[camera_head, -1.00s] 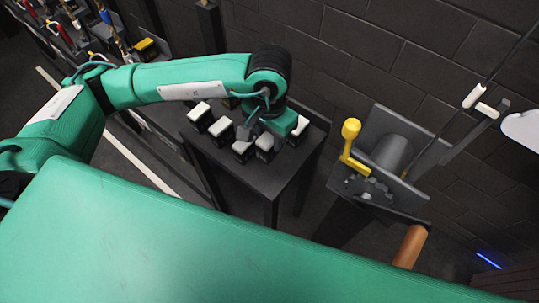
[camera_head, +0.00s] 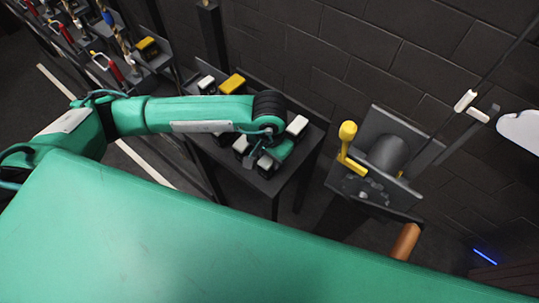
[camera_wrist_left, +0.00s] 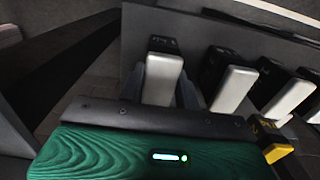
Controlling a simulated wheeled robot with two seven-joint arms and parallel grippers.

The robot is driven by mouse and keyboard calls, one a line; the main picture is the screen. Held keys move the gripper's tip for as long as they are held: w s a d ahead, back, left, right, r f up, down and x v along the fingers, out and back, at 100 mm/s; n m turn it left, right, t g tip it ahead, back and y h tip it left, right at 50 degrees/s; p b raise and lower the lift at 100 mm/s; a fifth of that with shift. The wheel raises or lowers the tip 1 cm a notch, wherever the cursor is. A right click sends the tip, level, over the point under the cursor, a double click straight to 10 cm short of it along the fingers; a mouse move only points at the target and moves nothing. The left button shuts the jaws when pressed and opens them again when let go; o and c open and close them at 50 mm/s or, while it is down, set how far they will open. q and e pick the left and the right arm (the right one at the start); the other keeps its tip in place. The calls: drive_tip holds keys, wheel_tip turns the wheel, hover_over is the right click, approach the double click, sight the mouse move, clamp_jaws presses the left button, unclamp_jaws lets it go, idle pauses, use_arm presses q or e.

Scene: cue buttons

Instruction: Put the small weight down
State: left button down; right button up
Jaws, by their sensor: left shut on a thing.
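My left gripper (camera_head: 258,160) is over the near part of a small dark table (camera_head: 268,188). In the left wrist view my left gripper (camera_wrist_left: 163,88) is shut on a small weight (camera_wrist_left: 162,76), a black block with a pale top, one finger on each side of it. I cannot tell whether the held weight touches the table. Other pale-topped black weights (camera_wrist_left: 233,86) stand beside it in a row. In the head view one weight (camera_head: 297,125) stands at the table's right. My arm hides part of the group. My right gripper is not in view.
A yellow-topped block (camera_head: 232,83) and a pale-topped one (camera_head: 206,83) stand at the back of the table. A grey machine with a yellow crank (camera_head: 347,145) stands to the right. A dark brick wall (camera_head: 340,50) is behind. The table's near corner looks clear.

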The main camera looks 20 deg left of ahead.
use_arm(q)
drive_tip(key=shift+f+b, duration=0.1)
drive_tip(key=shift+b, duration=0.2)
drive_tip(key=c, duration=1)
unclamp_jaws()
